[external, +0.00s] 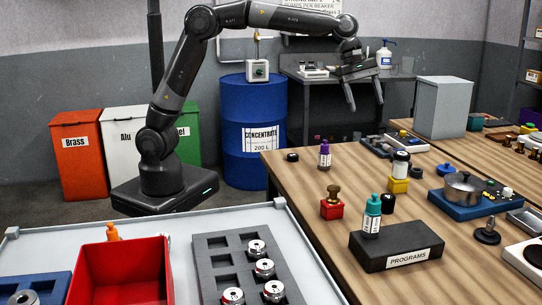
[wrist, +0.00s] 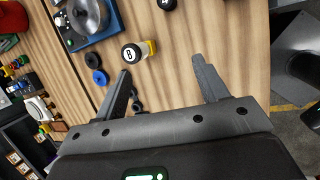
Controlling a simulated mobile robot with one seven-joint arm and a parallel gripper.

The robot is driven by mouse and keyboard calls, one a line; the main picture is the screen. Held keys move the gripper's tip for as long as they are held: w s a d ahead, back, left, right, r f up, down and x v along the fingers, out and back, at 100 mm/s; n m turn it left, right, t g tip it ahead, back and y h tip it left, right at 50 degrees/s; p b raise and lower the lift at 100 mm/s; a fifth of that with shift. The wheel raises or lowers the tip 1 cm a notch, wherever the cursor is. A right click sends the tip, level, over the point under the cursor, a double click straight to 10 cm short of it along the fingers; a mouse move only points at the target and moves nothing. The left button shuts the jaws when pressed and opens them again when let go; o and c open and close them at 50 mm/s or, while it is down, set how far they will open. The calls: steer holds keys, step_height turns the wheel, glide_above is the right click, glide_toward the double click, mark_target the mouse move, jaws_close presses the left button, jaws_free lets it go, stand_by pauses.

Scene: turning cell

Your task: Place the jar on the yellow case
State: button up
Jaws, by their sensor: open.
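The jar (external: 401,165) has a black lid and a white label. It stands upright on the small yellow case (external: 398,186) on the wooden table. In the wrist view the jar's lid (wrist: 131,53) shows an 8, with part of the yellow case (wrist: 150,47) beside and below it. My gripper (external: 365,105) is open and empty, raised above the table and apart from the jar. The contact between jar and case is not seen closely.
A blue device with a metal pot (external: 463,190) stands right of the jar. A teal-capped bottle (external: 372,214), a black PROGRAMS block (external: 397,248), a red case (external: 331,208) and a purple-capped bottle (external: 325,156) stand nearby.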

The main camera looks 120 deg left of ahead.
steer(key=s+d+r+m, duration=0.2)
steer(key=s+d+m, duration=0.4)
steer(key=s, duration=0.3)
steer(key=s+d+r+m, duration=0.2)
steer(key=s+d+m, duration=0.45)
steer(key=s, duration=0.25)
steer(key=s+d+f+m, duration=0.3)
steer(key=s+m, duration=0.3)
steer(key=s, duration=0.4)
steer(key=s+d+f+m+t+y, duration=0.1)
steer(key=s+d+f+m, duration=0.3)
steer(key=s, duration=0.6)
steer(key=shift+s+f+m, duration=0.3)
steer(key=shift+f+m, duration=0.85)
steer(key=shift+m, duration=0.6)
steer(key=shift+d, duration=0.1)
